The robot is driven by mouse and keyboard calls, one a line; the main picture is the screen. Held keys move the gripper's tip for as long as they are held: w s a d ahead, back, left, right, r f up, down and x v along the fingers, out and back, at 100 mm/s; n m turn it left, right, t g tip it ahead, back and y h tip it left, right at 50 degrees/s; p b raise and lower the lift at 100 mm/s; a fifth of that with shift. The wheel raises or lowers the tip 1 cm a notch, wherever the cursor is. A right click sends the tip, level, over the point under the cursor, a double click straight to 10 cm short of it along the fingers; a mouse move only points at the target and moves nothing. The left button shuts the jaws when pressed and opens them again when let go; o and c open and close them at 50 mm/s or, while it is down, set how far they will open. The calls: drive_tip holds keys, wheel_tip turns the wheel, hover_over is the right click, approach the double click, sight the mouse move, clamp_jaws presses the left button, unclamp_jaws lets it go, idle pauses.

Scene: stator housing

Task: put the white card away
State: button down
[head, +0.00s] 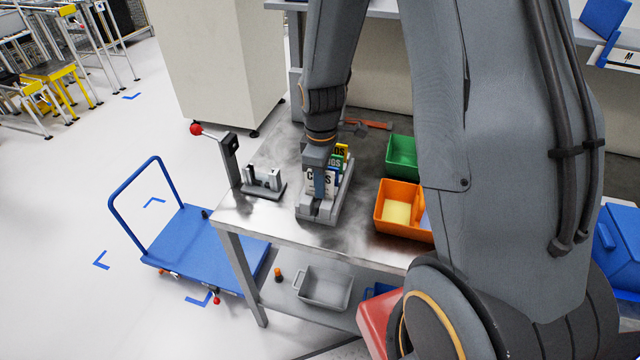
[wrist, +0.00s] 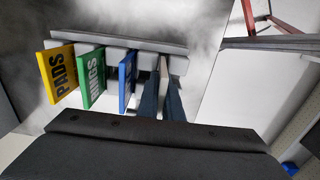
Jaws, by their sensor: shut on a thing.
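The white card (head: 313,183) with dark lettering is upright at the grey slotted rack (head: 336,207). My gripper (head: 319,186) is shut on it from above and covers part of its lettering. In the wrist view the white card (wrist: 163,72) shows nearly edge-on between my two fingers (wrist: 162,103). It lines up with the rack's rightmost visible slot there; I cannot tell whether it is fully seated. A yellow PADS card (wrist: 60,73), a green card (wrist: 91,78) and a blue card (wrist: 127,78) stand in the rack beside it.
The rack stands on a metal table (head: 362,240). An orange bin (head: 393,228) and a green bin (head: 402,150) stand to its right. A grey fixture (head: 264,184) and a red-knobbed lever (head: 197,129) are to its left. A blue cart (head: 205,245) is on the floor.

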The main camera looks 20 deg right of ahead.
idle(0.4)
drive_tip(key=c, duration=1.8)
unclamp_jaws()
drive_tip(key=shift+c, duration=0.2)
drive_tip(key=shift+r, duration=0.15)
drive_tip(key=shift+r+b, duration=1.05)
drive_tip(key=shift+r, duration=2.7)
